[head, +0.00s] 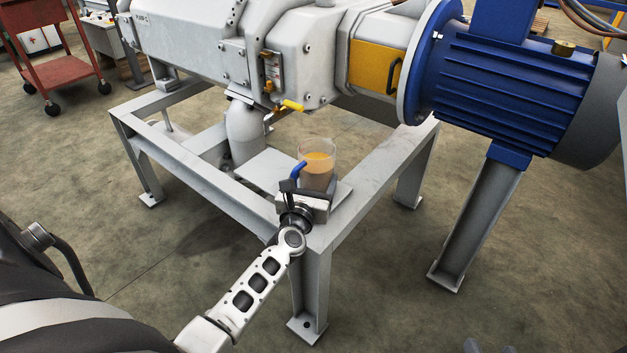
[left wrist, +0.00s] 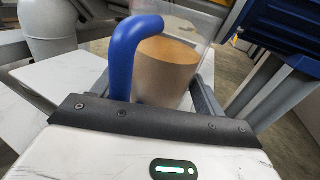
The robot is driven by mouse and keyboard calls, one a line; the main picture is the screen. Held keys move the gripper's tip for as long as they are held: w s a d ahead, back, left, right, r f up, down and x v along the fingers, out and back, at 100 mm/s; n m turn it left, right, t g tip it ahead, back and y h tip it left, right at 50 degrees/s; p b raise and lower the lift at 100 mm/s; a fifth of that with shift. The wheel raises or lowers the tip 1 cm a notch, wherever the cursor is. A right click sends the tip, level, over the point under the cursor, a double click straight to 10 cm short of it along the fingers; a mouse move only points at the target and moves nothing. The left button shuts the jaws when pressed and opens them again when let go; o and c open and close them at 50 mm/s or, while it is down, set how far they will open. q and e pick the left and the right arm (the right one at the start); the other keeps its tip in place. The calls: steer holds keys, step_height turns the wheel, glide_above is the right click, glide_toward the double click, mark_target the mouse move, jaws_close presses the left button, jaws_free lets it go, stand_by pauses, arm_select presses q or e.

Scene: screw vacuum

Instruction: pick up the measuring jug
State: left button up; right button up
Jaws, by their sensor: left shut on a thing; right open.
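The measuring jug (head: 318,172) is clear, with amber-brown liquid and a blue handle (head: 297,171). It is upright over the corner of the grey frame, below the machine. My left gripper (head: 293,187) is at its near side, shut on the handle. In the left wrist view the blue handle (left wrist: 124,62) rises close in front of the gripper's dark edge, with the jug (left wrist: 168,68) behind it. The jug's base is hidden by my gripper, so I cannot tell whether it touches the plate. Only the tips of my right gripper (head: 490,347) show at the bottom edge, apart and empty.
The grey steel frame (head: 375,178) and its legs surround the jug's spot. A light plate (head: 268,170) lies beside it under a grey pipe (head: 245,135). A yellow-handled valve (head: 291,105) hangs above the jug. The blue motor (head: 515,90) is at right.

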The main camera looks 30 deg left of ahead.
mark_target(310, 159)
arm_select(q)
step_height(310, 159, up, 2)
steer(key=shift+r+p, duration=0.1)
steer(key=shift+p, duration=0.5)
steer(key=s+r+p, duration=0.2)
steer(key=r+p, duration=0.1)
steer(key=s+r+p, duration=0.1)
steer(key=p, duration=0.1)
steer(key=shift+s+d+r, duration=0.15)
steer(key=shift+d+r, duration=0.1)
steer(key=shift+r, duration=0.1)
steer(key=shift+s+d+r+p, duration=0.2)
steer(key=shift+s+r+p, duration=0.8)
steer(key=shift+s, duration=0.1)
steer(key=s+d+r+p, duration=0.1)
steer(key=s+r+p, duration=0.1)
steer(key=s, duration=0.6)
steer(key=shift+d+r, duration=0.25)
steer(key=shift+r, duration=0.45)
arm_select(e)
steer(key=d+h, duration=0.1)
steer(key=s+d+g, duration=0.1)
steer(key=d+r+g+h, duration=0.1)
steer(key=shift+s+d+r+m+h, duration=0.1)
steer(key=shift+s+d+m+h, duration=0.15)
steer(key=shift+d+m+h, duration=0.05)
arm_select(q)
steer(key=shift+s, duration=0.1)
arm_select(e)
steer(key=shift+w+r, duration=0.1)
